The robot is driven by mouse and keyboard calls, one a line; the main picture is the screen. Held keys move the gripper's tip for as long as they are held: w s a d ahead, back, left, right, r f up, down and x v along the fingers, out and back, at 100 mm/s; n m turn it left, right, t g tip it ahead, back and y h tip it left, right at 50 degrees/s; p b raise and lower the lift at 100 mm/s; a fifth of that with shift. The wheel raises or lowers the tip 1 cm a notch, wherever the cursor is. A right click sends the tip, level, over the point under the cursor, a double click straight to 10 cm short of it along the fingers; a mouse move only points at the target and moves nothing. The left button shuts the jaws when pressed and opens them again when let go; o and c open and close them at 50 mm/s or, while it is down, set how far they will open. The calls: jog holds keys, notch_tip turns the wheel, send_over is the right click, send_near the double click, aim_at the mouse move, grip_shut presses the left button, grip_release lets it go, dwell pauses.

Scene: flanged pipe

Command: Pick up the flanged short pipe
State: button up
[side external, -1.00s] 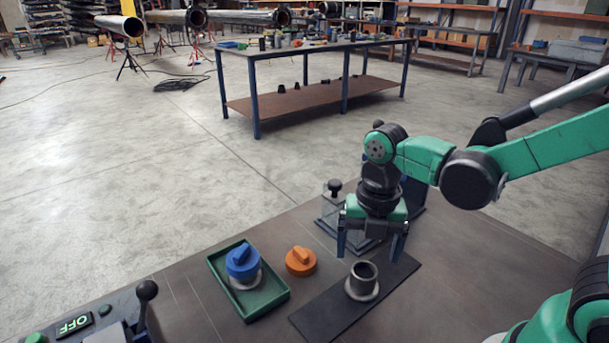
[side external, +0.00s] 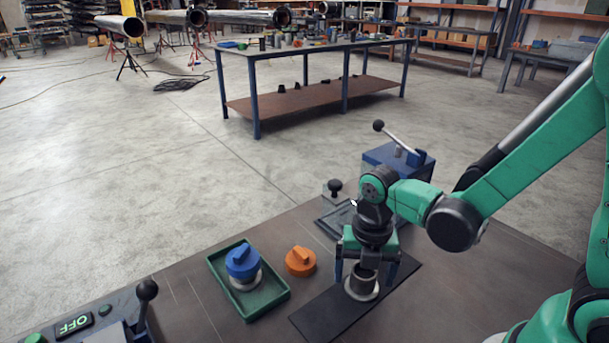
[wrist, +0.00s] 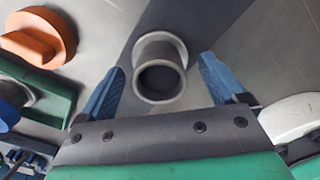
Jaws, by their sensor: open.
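The flanged short pipe (side external: 362,281) is grey and stands upright on its wide flange on a black mat (side external: 330,314). In the wrist view the pipe (wrist: 160,68) shows its open top end between and slightly beyond my two blue fingertips. My gripper (side external: 378,272) points down over the pipe with one finger on each side. The gripper (wrist: 163,78) is open, and gaps show between the fingers and the pipe in the wrist view. The gripper's body hides part of the pipe's upper end in the side view.
An orange knobbed cap (side external: 300,262) lies left of the mat. A green tray (side external: 262,304) holds a blue-capped part (side external: 242,262). Behind stand a clear box with a black knob (side external: 334,188) and a blue box with a lever (side external: 398,165). A control panel (side external: 75,323) is front left.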

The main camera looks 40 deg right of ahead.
grip_shut()
notch_tip(320, 180, up, 26)
dwell(1.3)
jog(key=shift+f, duration=0.15)
